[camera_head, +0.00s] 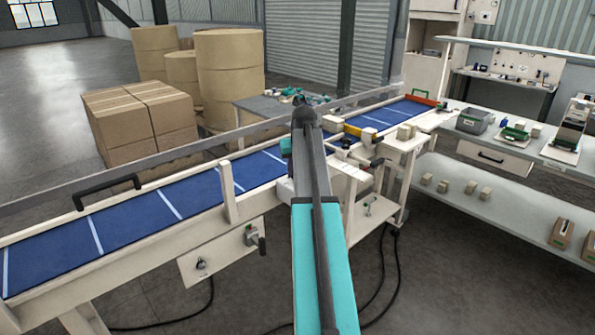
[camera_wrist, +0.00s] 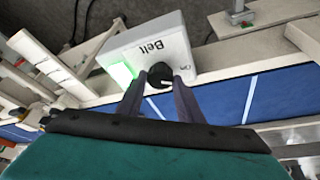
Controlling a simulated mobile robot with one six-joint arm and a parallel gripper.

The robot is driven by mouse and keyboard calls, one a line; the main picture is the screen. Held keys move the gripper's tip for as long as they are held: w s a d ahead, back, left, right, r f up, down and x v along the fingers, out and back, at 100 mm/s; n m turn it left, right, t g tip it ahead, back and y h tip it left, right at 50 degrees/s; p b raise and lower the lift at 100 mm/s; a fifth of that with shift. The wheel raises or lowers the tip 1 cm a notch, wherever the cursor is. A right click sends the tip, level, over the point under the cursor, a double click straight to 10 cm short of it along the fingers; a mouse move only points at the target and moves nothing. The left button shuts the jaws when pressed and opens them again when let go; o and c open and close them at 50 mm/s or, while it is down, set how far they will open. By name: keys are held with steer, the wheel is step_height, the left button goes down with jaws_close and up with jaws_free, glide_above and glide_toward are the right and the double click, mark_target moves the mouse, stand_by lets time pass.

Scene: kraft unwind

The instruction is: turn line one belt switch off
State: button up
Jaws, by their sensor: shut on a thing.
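The belt switch is a white box (camera_wrist: 150,45) marked "Belt" in the wrist view, mounted beside the blue conveyor. It has a black round knob (camera_wrist: 160,74) on its face, an "On" label to the knob's right and a green glowing light (camera_wrist: 122,72) to its left. A pale mark shows on the knob, pointing roughly toward "On". My gripper (camera_wrist: 160,88) is shut on the knob, one dark finger on each side. In the head view my teal arm covers the gripper and most of the switch area.
The blue conveyor belt (camera_head: 133,218) runs diagonally past my arm, with a white upright post (camera_head: 228,192) on its near rail. A lower panel (camera_head: 222,257) with another knob hangs under the belt. A white shelf bench (camera_head: 520,215) stands at right. Cables lie on the floor.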

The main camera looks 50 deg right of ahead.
steer(key=m, duration=0.2)
steer(key=m+g+h, duration=0.1)
steer(key=m, duration=0.1)
steer(key=m+g, duration=0.1)
steer(key=m, duration=0.1)
steer(key=shift+w+a+m+h+b, duration=0.2)
steer(key=shift+w+m+h+b, duration=0.1)
steer(key=shift+m, duration=0.1)
steer(key=m+g, duration=0.1)
steer(key=m, duration=0.2)
steer(key=shift+w, duration=0.1)
steer(key=shift+m+g+b, duration=0.45)
steer(key=shift+m+g, duration=0.05)
steer(key=shift+m, duration=0.6)
steer(key=shift+h, duration=0.3)
steer(key=o, duration=1)
steer(key=shift+r, duration=0.1)
steer(key=b+v, duration=0.3)
steer(key=v, duration=1)
steer(key=shift+a+r, duration=0.1)
steer(key=shift+r, duration=0.2)
